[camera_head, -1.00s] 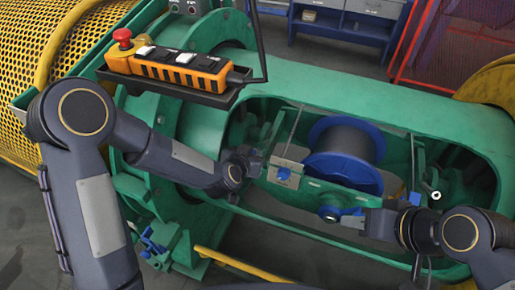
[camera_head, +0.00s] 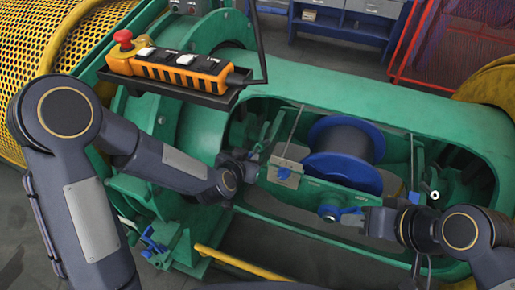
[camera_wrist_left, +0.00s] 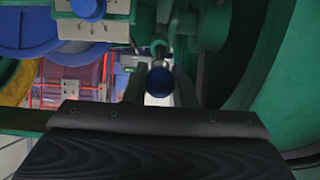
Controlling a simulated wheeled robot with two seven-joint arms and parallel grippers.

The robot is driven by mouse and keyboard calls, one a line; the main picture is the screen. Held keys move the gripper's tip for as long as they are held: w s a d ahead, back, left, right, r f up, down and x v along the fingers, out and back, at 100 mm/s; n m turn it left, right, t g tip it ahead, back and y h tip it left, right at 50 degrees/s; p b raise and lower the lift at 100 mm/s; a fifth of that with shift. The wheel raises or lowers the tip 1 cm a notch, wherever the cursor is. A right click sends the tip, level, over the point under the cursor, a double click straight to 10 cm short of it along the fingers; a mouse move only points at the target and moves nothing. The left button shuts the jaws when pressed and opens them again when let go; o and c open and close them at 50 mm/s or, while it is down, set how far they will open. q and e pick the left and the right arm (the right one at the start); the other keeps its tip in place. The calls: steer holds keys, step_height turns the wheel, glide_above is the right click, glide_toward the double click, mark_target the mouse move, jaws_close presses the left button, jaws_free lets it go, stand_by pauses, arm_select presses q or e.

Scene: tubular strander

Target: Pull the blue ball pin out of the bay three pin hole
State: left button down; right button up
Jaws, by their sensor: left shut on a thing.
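The blue ball pin (camera_wrist_left: 159,80) shows in the left wrist view as a dark blue ball with a short metal shank behind it, pointing towards green machine parts. My left gripper (camera_wrist_left: 160,90) has one finger on each side of it and is shut on it. Whether the shank's tip still sits in the hole is hidden. In the head view my left gripper (camera_head: 246,164) is at the left end of the green cradle opening, and the ball cannot be made out. My right gripper (camera_head: 368,222) is beside a blue lever (camera_head: 332,212); its finger gap is unclear.
A blue spool (camera_head: 342,153) sits in the green cradle (camera_head: 400,112). A pale plate (camera_head: 288,164) with a blue knob stands right of my left gripper. An orange control box (camera_head: 168,72) is above my left arm. A yellow bar (camera_head: 240,264) lies low in front.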

arm_select(q)
steer(key=shift+r, duration=0.1)
steer(key=shift+v, duration=1.45)
steer(key=shift+s, duration=0.1)
